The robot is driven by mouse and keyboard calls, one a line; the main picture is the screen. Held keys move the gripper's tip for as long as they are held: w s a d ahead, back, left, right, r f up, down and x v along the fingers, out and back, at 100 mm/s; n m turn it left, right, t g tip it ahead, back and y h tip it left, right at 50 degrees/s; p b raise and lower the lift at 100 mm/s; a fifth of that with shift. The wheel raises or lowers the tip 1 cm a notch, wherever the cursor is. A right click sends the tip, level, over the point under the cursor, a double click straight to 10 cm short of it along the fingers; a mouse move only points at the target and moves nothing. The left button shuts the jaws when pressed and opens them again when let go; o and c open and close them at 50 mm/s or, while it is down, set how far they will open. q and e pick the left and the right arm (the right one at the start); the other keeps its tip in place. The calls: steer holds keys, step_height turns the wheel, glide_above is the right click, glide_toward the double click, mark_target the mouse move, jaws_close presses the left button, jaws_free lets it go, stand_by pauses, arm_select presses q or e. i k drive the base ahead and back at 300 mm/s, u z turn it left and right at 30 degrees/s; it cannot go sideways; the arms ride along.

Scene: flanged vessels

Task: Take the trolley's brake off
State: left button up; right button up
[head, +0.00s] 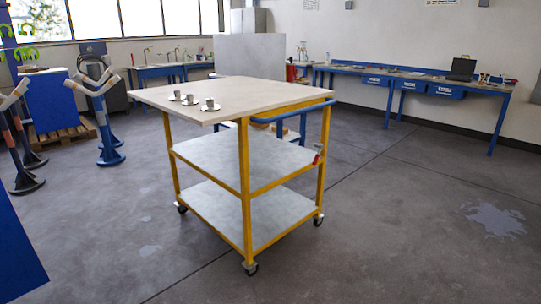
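The trolley (245,190) stands mid-view with yellow posts, a pale wooden top, two grey shelves and a blue push handle (292,113) along its right end. A small lever with a red grip (317,158) sits on the right post at middle shelf height; it may be the brake, but its setting is too small to tell. Castors show at the front corner (250,268), the right corner (318,220) and the left corner (182,208). The fourth is not visible. Neither of my grippers is in view.
Small metal vessels on white saucers (190,101) stand on the trolley top. Blue stands (108,140) are at the left, with a blue panel (14,255) at lower left. Blue workbenches (425,80) line the back wall. Floor in front and right is clear, with pale patches.

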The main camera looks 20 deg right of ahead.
mark_target(317, 156)
steer(key=i, duration=0.8)
steer(key=z, duration=0.9)
steer(key=i, duration=0.4)
steer(key=z, duration=0.45)
